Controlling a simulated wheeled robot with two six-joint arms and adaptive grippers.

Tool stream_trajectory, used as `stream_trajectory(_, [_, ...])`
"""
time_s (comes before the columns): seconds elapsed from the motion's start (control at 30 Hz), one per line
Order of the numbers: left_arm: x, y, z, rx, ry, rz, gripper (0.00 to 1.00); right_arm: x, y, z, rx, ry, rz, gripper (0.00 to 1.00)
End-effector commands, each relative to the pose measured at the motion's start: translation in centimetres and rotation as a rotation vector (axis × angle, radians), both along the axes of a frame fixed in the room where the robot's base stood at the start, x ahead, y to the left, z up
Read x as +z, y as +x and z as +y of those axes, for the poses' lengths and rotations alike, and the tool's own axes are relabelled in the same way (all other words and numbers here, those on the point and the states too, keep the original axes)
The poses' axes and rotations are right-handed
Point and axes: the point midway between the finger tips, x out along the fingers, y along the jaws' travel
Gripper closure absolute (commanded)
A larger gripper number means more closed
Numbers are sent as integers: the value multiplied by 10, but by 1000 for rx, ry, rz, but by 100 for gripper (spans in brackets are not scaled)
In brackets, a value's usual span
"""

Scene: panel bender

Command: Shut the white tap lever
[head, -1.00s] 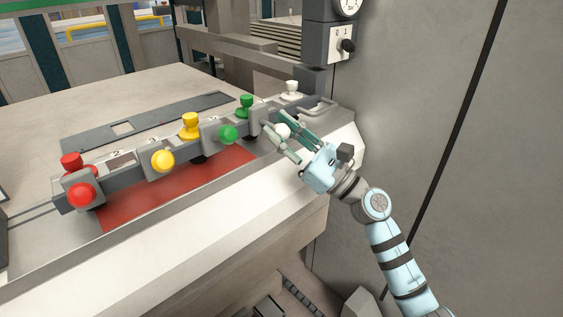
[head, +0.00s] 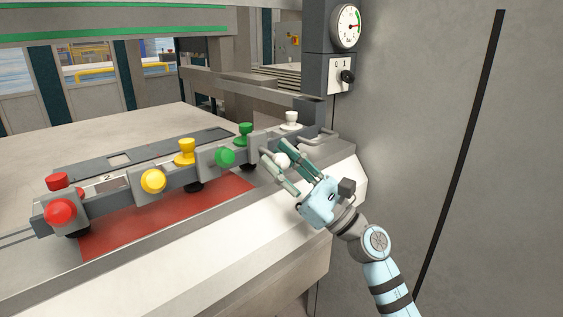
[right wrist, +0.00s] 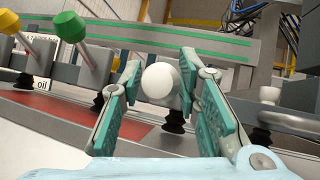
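The white tap's ball-ended lever (head: 282,160) is at the right end of the row of taps. Its round white ball (right wrist: 161,83) is large in the middle of the right wrist view. A white knob (head: 291,119) stands upright just behind it. My right gripper (head: 275,153) is open, with one finger on each side of the white ball. The lever's stem is mostly hidden. My left gripper is out of view.
Green (head: 225,157), yellow (head: 153,181) and red (head: 61,211) ball levers line the same rail to the left, each with a matching upright knob. A pressure gauge (head: 346,26) and a switch box (head: 341,75) are above right. A grey wall (head: 440,120) bounds the right side.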

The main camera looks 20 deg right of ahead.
Motion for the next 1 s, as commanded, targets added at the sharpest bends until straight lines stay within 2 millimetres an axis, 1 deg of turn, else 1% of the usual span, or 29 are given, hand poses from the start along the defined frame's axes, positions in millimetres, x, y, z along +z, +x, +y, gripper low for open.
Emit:
stream_trajectory(0.03, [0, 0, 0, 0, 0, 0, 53, 0, 0, 0, 0, 0, 0, 58])
stream_trajectory(0.07, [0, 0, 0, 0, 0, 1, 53, 0, 0, 0, 0, 0, 0, 53])
stream_trajectory(0.37, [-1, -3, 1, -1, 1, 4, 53, 0, -1, -1, -1, -1, -1, 53])
stream_trajectory(0.47, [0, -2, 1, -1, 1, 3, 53, -6, -5, -5, 0, -1, 1, 53])
stream_trajectory(0.8, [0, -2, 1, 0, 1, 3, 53, -50, -54, -45, 2, -6, 7, 53])
stream_trajectory(0.9, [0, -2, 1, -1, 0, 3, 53, -60, -65, -55, 3, -6, 6, 53])
stream_trajectory(1.0, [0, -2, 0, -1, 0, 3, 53, -66, -73, -61, 2, -4, 5, 53])
